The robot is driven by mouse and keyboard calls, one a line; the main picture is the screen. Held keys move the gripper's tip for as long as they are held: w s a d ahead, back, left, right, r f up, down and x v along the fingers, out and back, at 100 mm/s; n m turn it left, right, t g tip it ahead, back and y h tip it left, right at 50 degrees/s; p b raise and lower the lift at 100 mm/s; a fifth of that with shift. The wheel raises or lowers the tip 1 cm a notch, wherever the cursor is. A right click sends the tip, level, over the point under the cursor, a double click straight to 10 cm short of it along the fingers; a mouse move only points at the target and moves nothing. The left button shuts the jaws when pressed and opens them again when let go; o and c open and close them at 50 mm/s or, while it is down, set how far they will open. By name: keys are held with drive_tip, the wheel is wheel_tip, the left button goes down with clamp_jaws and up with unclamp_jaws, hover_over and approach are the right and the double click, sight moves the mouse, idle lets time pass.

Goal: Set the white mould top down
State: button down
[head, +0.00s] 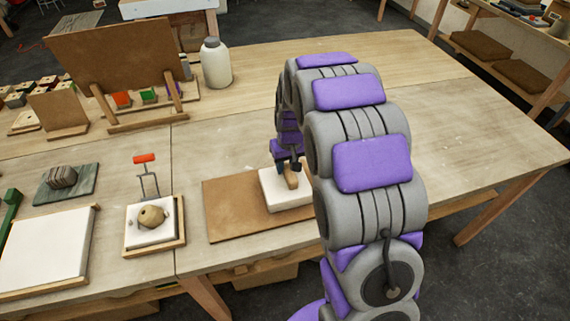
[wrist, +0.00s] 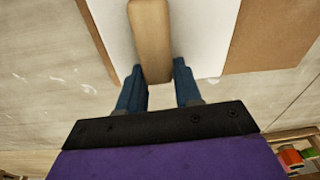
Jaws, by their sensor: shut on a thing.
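The white mould top (head: 285,190) is a white block with a wooden handle (head: 291,176) on top. It is over the right part of a brown board (head: 235,208) on the table. My gripper (wrist: 158,78) is shut on the wooden handle, with a blue finger on each side of it in the wrist view. The white face of the mould top (wrist: 197,40) shows around the handle in the wrist view. My arm hides the right end of the mould top in the head view. I cannot tell whether its underside touches the board.
A white mould base (head: 152,235) with a round clay-coloured piece stands in a wooden tray left of the board. A white slab (head: 42,252) lies further left. A white jar (head: 215,63) and an upright brown panel (head: 118,55) stand behind. The table (head: 470,130) is clear on the right.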

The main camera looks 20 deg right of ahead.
drive_tip(key=c, duration=1.1)
unclamp_jaws()
drive_tip(key=shift+d, duration=0.5)
drive_tip(key=o, duration=0.3)
drive_tip(key=shift+d, duration=0.75)
drive_tip(key=shift+o, duration=0.2)
drive_tip(key=shift+a, duration=0.8)
drive_tip(key=shift+a+r, duration=0.2)
drive_tip(key=shift+r, duration=0.35)
drive_tip(key=s+r+p, duration=0.2)
drive_tip(key=s+r, duration=0.2)
drive_tip(key=r, duration=0.8)
drive_tip(key=s+a+r+g, duration=0.1)
drive_tip(key=s, duration=1.6)
drive_tip(key=s+a+r+m+g, duration=0.1)
drive_tip(key=s+r+g, duration=0.1)
drive_tip(key=s, duration=1.5)
drive_tip(key=shift+w+a, duration=0.1)
